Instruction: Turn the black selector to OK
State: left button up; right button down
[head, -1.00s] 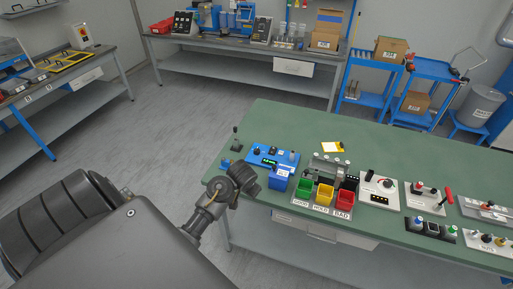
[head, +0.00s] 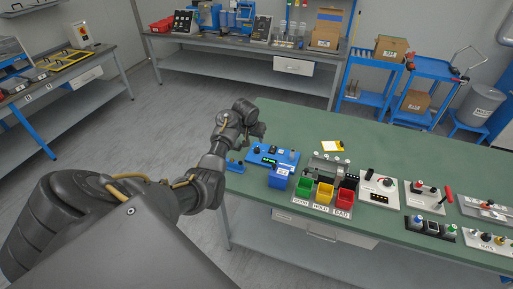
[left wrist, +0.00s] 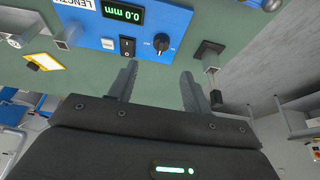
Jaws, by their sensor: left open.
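The black selector (left wrist: 161,42) is a round knob on the face of a blue measuring box (left wrist: 180,20), beside a black rocker switch (left wrist: 127,47) and a green display reading 0.0 mm. The small print around the knob is too small to read. The blue box also stands at the left end of the green table in the head view (head: 285,157). My left gripper (left wrist: 160,72) is open and empty. Its two fingers point toward the box, with the knob just beyond and roughly between the fingertips, apparently not touched. My right gripper does not show.
A black post on a square base (left wrist: 207,52) stands close beside the right finger in the left wrist view. Green (head: 304,187), yellow (head: 324,192) and red (head: 345,197) bins sit in front of the box's right side. The green tabletop (head: 400,150) behind is mostly clear.

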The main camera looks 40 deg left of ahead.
aim_at(257, 148)
pick_arm(q)
jog(key=b+x, duration=0.1)
jog(key=x, duration=0.8)
jog(key=shift+a+f+b, duration=0.15)
jog(key=shift+f+b, duration=0.2)
jog(key=c, duration=1)
jog(key=shift+o, duration=0.2)
